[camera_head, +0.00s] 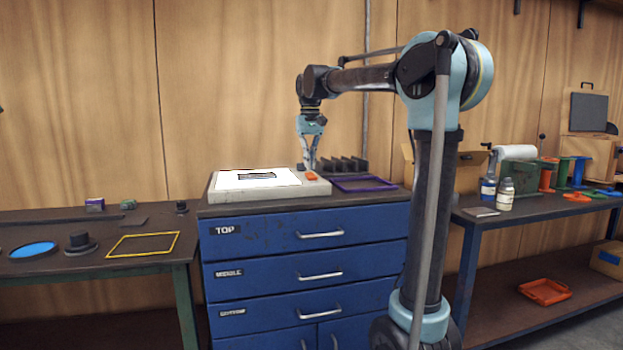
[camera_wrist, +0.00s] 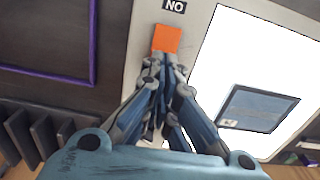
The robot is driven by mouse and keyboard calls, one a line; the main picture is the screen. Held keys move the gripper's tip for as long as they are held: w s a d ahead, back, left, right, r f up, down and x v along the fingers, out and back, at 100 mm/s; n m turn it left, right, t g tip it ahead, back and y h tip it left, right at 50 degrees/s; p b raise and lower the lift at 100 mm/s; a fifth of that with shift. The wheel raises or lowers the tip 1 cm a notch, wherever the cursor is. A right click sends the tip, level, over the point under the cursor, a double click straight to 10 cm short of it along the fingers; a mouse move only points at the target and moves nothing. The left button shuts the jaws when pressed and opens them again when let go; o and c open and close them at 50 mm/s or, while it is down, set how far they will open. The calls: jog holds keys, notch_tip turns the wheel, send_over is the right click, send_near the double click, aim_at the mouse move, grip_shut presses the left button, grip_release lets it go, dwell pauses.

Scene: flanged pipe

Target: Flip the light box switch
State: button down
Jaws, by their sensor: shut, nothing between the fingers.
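The light box (camera_head: 282,191) is a pale, low box on top of the blue drawer cabinet, with a bright white panel. A small dark framed picture (camera_wrist: 258,109) lies on the panel. The orange switch (camera_head: 311,176) sits on the box's right rim. In the wrist view the switch (camera_wrist: 167,38) shows just beyond my fingertips, beside a black label reading "NO" in this view. My gripper (camera_head: 308,167) points down near the switch, its fingers shut and empty. The wrist view shows the closed fingers (camera_wrist: 160,78) at the switch's near edge; I cannot tell whether they touch it.
A purple frame (camera_head: 363,184) and a dark slotted rack (camera_head: 343,164) lie right of the box. The blue cabinet (camera_head: 270,246) stands between a left table with a yellow frame (camera_head: 144,244) and a right bench with bottles (camera_head: 505,194) and spools.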

jog(key=shift+f, duration=1.05)
dwell(0.8)
jog(key=shift+r, duration=3.5)
